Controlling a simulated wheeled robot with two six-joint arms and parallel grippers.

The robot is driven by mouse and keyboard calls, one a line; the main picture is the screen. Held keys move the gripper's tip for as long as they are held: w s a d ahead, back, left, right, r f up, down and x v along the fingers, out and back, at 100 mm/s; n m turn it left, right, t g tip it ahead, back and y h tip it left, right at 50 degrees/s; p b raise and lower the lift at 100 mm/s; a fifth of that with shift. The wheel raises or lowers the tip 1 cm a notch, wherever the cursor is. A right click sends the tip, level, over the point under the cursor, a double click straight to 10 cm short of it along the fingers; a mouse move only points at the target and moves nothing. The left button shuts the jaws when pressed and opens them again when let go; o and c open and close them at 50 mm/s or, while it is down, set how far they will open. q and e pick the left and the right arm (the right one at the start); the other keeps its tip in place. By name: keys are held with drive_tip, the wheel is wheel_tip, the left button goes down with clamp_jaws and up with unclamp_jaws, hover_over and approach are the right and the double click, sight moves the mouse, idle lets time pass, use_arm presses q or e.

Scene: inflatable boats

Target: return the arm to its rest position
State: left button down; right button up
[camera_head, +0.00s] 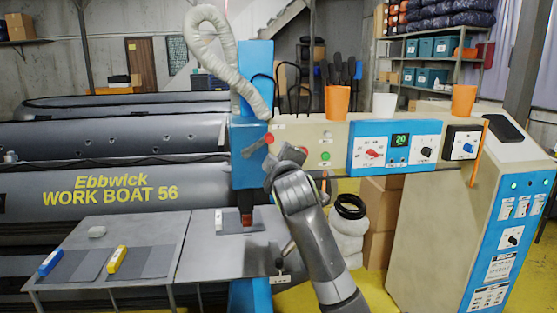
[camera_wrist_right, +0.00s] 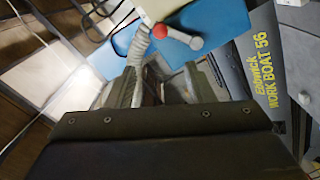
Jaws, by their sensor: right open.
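My right arm rises from the lower right in the head view. Its right gripper (camera_head: 273,163) is beside the blue upright of the welding press (camera_head: 250,178), partly hidden by my own wrist. In the right wrist view the jaws of this gripper (camera_wrist_right: 170,78) stand apart, with nothing seen held between them. A grey lever with a red knob (camera_wrist_right: 160,31) shows beyond the jaws, apart from them in the picture. The red knob also shows in the head view (camera_head: 270,138). My left arm and gripper are not in view.
A metal work table (camera_head: 180,250) with grey patches, a blue tool (camera_head: 50,262) and a yellow tool (camera_head: 117,260) is at lower left. A grey boat (camera_head: 110,190) lies behind it. The control panel (camera_head: 390,147) and console (camera_head: 440,220) stand right, with orange cups above.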

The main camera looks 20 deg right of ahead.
drive_tip(key=shift+f, duration=0.1)
drive_tip(key=s+d+f+m+g, duration=0.1)
drive_tip(key=f+g, duration=0.1)
drive_tip(key=f, duration=1.2)
drive_tip(key=s+d+f+m+g+y, duration=0.1)
drive_tip(key=d+f+g, duration=0.1)
drive_tip(key=f, duration=1.1)
drive_tip(key=s+d+f+g, duration=0.1)
drive_tip(key=f+g, duration=0.1)
drive_tip(key=f, duration=1.2)
drive_tip(key=s+d+f+m+g, duration=0.1)
drive_tip(key=s+f+g, duration=0.1)
drive_tip(key=s+f, duration=0.45)
drive_tip(key=s+f+m+g, duration=0.1)
drive_tip(key=s+f, duration=0.2)
drive_tip(key=f, duration=0.7)
drive_tip(key=s+f+m+g+y, duration=0.1)
drive_tip(key=s+f+m+g, duration=0.2)
drive_tip(key=s+f, duration=1.55)
drive_tip(key=s+f+m+g, duration=0.1)
drive_tip(key=s+f, duration=0.1)
drive_tip(key=s, duration=0.8)
drive_tip(key=s+a+f+m+g, duration=0.1)
drive_tip(key=s+f+g, duration=0.1)
drive_tip(key=s, duration=0.9)
drive_tip(key=s+f+m+g+y, duration=0.1)
drive_tip(key=s+f, duration=0.3)
drive_tip(key=s, duration=0.7)
drive_tip(key=shift+s+a+f, duration=0.15)
drive_tip(key=shift+a, duration=0.25)
